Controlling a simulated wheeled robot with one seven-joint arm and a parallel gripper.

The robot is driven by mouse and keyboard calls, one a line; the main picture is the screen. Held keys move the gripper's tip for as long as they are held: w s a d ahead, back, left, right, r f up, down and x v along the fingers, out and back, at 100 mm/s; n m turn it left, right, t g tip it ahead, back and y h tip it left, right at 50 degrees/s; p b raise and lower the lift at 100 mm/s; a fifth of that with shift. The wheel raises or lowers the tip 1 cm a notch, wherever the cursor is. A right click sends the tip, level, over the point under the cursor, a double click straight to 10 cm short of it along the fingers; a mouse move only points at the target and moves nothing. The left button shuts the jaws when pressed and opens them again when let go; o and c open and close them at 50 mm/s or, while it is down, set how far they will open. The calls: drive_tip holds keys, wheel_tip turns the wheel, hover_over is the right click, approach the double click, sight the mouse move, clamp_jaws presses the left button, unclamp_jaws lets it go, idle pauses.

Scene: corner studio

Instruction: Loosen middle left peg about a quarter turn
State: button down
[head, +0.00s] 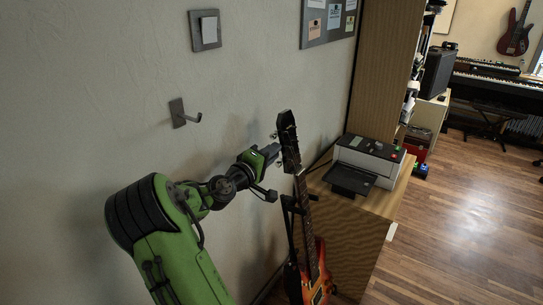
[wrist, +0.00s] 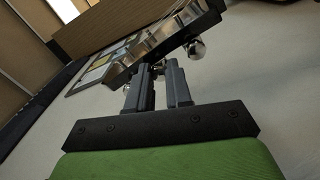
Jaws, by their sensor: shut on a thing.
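The electric guitar (head: 307,230) stands upright with its dark headstock (head: 288,140) at the top. The headstock also shows in the wrist view (wrist: 165,40). My gripper (head: 273,152) reaches the headstock's left side from the left. In the wrist view its two grey fingers (wrist: 160,82) are closed around the middle left peg at the headstock's edge. The fingers hide that peg almost wholly. A shiny neighbouring peg (wrist: 197,49) shows free to the right of the fingers, and another small metal peg (wrist: 126,89) shows to their left.
A printer (head: 368,163) sits on a wooden cabinet (head: 345,240) right of the guitar. The wall is close behind, with a metal hook (head: 184,114) and a switch plate (head: 205,30). Open wood floor (head: 470,220) lies at the right.

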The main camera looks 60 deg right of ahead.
drive_tip(key=shift+f, duration=0.1)
drive_tip(key=c, duration=1)
unclamp_jaws()
drive_tip(key=shift+c, duration=0.2)
drive_tip(key=w+a+p, duration=0.1)
drive_tip(key=w+a, duration=0.1)
drive_tip(key=a, duration=1.3)
drive_tip(key=shift+w+a, duration=0.2)
drive_tip(key=shift+a, duration=0.1)
